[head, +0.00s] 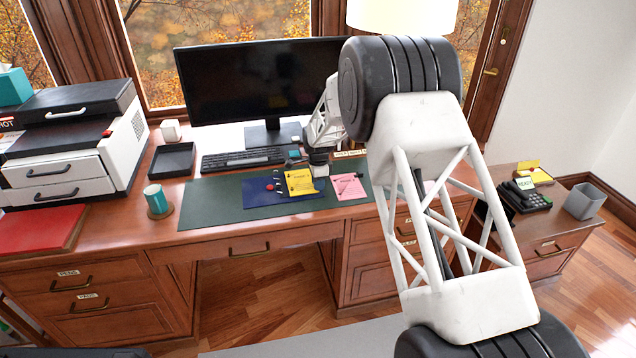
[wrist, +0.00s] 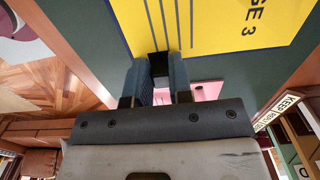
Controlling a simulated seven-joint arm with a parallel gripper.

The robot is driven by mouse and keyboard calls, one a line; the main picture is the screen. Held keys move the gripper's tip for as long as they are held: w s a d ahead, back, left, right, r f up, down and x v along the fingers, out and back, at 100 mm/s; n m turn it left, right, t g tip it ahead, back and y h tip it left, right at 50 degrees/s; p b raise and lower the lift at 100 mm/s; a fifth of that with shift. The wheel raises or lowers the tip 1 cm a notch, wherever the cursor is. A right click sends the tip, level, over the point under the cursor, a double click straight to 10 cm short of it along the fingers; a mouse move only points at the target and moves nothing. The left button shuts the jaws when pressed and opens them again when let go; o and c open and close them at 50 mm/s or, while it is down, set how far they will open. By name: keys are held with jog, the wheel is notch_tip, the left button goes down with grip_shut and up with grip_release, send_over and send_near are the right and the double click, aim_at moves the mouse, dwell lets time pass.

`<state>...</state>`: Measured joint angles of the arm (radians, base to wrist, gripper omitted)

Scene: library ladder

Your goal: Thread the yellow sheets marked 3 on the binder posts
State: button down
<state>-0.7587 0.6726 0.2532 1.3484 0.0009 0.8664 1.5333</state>
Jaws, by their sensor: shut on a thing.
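My gripper (head: 319,168) is over the desk mat, at the right edge of a yellow sheet (head: 299,182). In the wrist view my gripper (wrist: 159,68) is shut on the edge of the yellow sheet (wrist: 225,22), which carries dark lines and text ending in "GE 3". The sheet lies over or just above a dark blue binder (head: 257,194); I cannot tell whether it touches. Whether any post passes through the sheet is too small to tell.
A pink sheet (head: 348,187) lies to the right on the green mat (head: 210,205). A keyboard (head: 250,158) and monitor (head: 262,82) stand behind. A teal cup (head: 156,199) and black tray (head: 172,160) are at left. The mat's left part is clear.

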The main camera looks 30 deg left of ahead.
jog(key=c, duration=0.9)
grip_release()
jog(key=shift+c, duration=0.2)
jog(key=shift+r, duration=0.15)
jog(key=shift+r, duration=3.35)
